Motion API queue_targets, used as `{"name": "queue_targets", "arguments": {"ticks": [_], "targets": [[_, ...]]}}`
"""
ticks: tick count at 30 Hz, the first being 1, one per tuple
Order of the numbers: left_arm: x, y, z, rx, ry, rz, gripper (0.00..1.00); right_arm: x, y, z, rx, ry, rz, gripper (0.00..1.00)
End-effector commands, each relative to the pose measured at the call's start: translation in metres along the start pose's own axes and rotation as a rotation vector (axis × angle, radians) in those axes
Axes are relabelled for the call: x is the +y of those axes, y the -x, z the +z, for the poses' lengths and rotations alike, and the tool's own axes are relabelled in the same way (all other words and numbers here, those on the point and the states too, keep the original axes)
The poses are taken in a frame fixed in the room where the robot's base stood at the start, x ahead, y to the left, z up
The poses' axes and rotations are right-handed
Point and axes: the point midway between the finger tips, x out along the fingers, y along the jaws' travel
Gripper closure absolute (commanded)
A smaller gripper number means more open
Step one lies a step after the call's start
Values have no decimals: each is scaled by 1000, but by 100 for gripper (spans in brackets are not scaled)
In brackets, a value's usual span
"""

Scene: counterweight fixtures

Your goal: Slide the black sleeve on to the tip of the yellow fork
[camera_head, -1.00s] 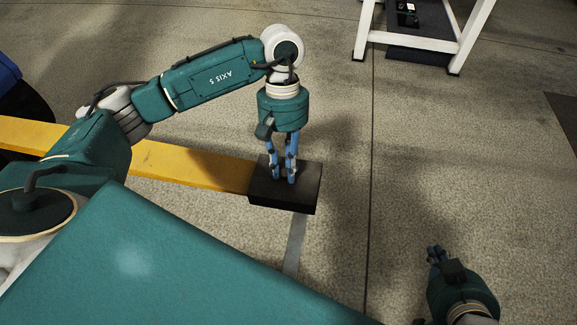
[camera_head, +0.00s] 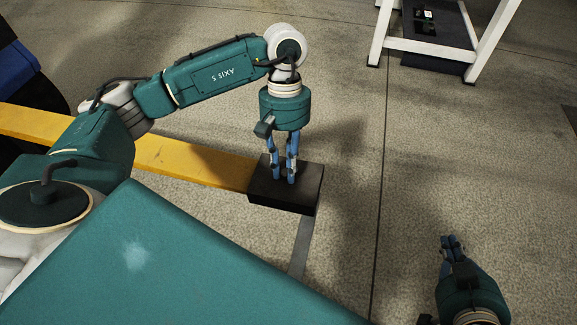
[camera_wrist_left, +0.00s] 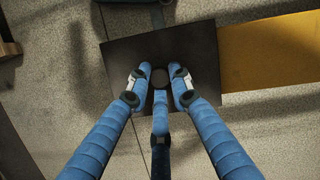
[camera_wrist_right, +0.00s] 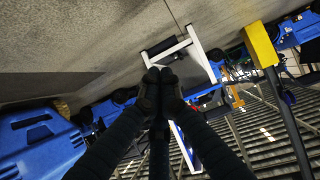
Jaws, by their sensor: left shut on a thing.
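The black sleeve (camera_head: 310,190) is a flat dark block at the right end of the yellow fork (camera_head: 190,163). The fork meets the sleeve's left edge in the head view; I cannot tell how far it reaches inside. In the left wrist view the sleeve (camera_wrist_left: 122,58) meets the fork (camera_wrist_left: 275,50) at its right edge. My left gripper (camera_head: 283,180) points down on top of the sleeve. Its fingers are shut around a small round knob (camera_wrist_left: 160,77) on the sleeve. My right gripper (camera_head: 452,243) is away at the lower right, with its fingertips together and empty.
A white-legged stand (camera_head: 380,30) is at the top right on the concrete floor. A blue and black object (camera_head: 25,75) is at the left edge, beside the fork. Open floor lies right of the sleeve. Blue machinery (camera_wrist_right: 40,145) shows in the right wrist view.

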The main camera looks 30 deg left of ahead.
Motion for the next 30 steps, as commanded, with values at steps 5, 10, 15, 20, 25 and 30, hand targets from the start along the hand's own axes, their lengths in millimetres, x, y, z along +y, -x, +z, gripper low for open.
{"name": "queue_targets", "arguments": {"ticks": [5, 10, 15, 20, 25, 30], "targets": [[-1, 0, 0, 0, -1, 1, 100, -1, 0, -4, 13, -2, -1, 100], [-1, 0, 0, 0, -1, 1, 100, -1, 0, -4, 13, -3, -1, 100], [-3, 0, -1, 0, 0, 1, 100, 0, -1, -5, 19, -3, 0, 100], [-7, 1, -3, 1, 0, 1, 100, 0, -2, -13, 53, -2, 0, 100], [-11, 1, -4, 1, 0, 1, 100, 0, -2, -24, 96, -1, 0, 100], [-14, 1, -5, 1, 0, 1, 100, -2, -3, -34, 134, 0, -4, 100]]}}
